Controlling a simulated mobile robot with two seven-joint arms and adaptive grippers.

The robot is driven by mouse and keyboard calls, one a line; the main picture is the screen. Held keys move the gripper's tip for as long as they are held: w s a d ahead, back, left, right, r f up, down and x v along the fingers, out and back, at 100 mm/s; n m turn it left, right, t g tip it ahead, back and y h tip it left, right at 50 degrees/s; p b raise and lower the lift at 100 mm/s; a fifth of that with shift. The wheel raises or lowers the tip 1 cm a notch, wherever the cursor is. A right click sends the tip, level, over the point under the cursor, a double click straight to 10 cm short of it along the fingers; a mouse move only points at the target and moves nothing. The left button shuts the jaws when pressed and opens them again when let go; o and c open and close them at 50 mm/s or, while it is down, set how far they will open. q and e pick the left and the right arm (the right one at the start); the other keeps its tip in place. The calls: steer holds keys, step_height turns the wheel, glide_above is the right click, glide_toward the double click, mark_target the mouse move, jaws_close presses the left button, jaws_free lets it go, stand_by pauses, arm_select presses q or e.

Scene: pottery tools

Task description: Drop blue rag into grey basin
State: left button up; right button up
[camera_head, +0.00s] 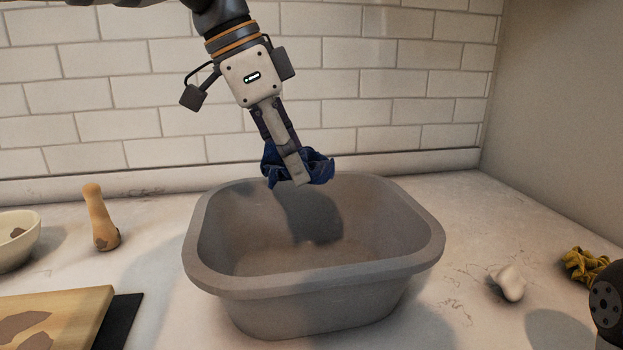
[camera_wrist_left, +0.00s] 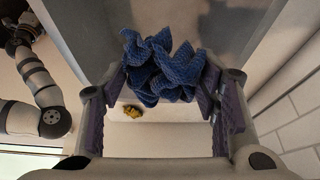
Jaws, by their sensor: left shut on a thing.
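The blue rag (camera_head: 318,166) is crumpled and held in my left gripper (camera_head: 295,172), above the back part of the grey basin's opening. In the left wrist view the rag (camera_wrist_left: 160,66) sits between the two fingers of the left gripper (camera_wrist_left: 165,95), which are shut on it. The grey basin (camera_head: 320,295) stands on the counter. Its inside looks empty apart from a dark shadow on its back wall and floor. In the left wrist view the basin's grey surface (camera_wrist_left: 120,25) shows behind the rag. My right gripper is not in view.
A wooden-toned bottle-shaped tool (camera_head: 101,218) and a cream bowl (camera_head: 17,240) stand left of the basin. A board (camera_head: 60,320) lies at front left. A white lump (camera_head: 510,282) and a yellow rag (camera_head: 582,265) lie right. A tiled wall (camera_head: 400,80) is behind.

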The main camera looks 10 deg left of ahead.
arm_select(q)
step_height(320, 180, down, 6)
steer(key=shift+r, duration=0.1)
steer(key=o, duration=0.8)
steer(key=v, duration=1.2)
